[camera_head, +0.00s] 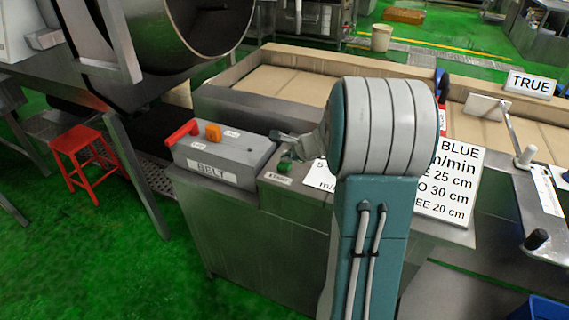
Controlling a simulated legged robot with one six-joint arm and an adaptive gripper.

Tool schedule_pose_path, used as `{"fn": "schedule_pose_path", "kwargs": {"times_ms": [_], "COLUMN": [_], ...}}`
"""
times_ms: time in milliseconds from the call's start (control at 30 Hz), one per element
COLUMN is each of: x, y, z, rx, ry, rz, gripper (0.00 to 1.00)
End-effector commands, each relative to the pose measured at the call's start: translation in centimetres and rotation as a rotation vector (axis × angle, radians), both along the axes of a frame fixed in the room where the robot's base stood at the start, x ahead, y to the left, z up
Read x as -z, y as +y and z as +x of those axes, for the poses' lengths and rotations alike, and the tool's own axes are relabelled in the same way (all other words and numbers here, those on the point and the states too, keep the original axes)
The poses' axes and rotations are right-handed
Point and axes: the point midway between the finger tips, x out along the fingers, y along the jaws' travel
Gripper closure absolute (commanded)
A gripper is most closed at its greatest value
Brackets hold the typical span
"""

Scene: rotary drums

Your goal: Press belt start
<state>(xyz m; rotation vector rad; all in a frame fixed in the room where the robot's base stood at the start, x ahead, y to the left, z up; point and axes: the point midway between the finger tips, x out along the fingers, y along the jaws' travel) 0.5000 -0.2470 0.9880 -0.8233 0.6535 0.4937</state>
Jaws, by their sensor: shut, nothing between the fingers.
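The grey control box (225,158) labelled BELT sits on the left end of the metal cabinet. It carries a red handle (182,132) and an orange knob (213,132) on top. A green button (286,164) with a small label, too small to read surely, sits on the cabinet top just right of the box. My gripper (279,137) is shut and empty above and slightly behind the green button in the picture. I cannot tell whether it touches anything. My arm hides part of the cabinet top and the signs.
A belt bed with raised rims (290,86) runs behind the cabinet. White signs (452,180) stand on the right, partly behind my arm. A large drum (185,35) hangs at upper left, and a red stool (84,152) stands on the green floor.

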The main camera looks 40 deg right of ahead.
Motion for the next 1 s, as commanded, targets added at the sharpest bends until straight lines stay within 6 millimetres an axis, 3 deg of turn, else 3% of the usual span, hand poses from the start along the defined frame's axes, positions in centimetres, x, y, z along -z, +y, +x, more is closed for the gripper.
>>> {"fn": "schedule_pose_path", "kwargs": {"times_ms": [1000], "x": [1.0], "y": [0.01], "z": [0.0], "rx": [0.0], "ry": [0.001], "rz": [0.001], "gripper": [1.0]}}
